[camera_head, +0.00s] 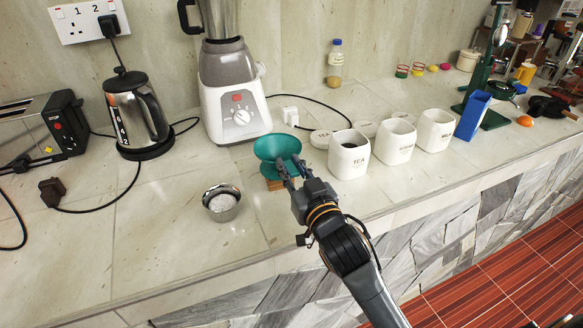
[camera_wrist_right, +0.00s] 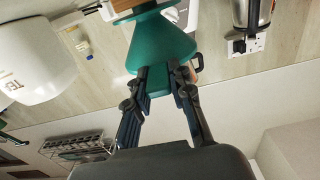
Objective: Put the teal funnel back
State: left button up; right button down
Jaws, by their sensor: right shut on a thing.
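The teal funnel (camera_head: 277,147) is in front of the blender in the head view, its wide mouth up. It also shows in the wrist view (camera_wrist_right: 160,42). My right gripper (camera_head: 289,171) is shut on the funnel, with its fingertips at the funnel's near side. In the wrist view the two fingers (camera_wrist_right: 164,76) reach the teal surface. A small wooden block (camera_head: 274,185) shows just below the funnel; I cannot tell whether they touch. My left gripper is not in view.
A metal cup with white contents (camera_head: 221,204) stands left of the funnel. The white tea canister (camera_head: 348,156) and two more canisters stand to the right. The blender (camera_head: 232,92) and kettle (camera_head: 138,115) are behind. The counter's front left is clear.

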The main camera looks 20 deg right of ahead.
jog(key=shift+f, duration=0.1)
jog(key=shift+f, duration=0.4)
jog(key=c, duration=1.2)
grip_release()
jog(key=shift+r, duration=0.1)
jog(key=shift+r, duration=0.3)
jog(key=shift+s+r, duration=0.1)
jog(key=shift+s, duration=0.15)
jog(key=s, duration=0.5)
jog(key=s+p, duration=0.1)
jog(key=s, duration=0.5)
jog(key=shift+s+d, duration=0.2)
jog(key=shift+s, duration=0.05)
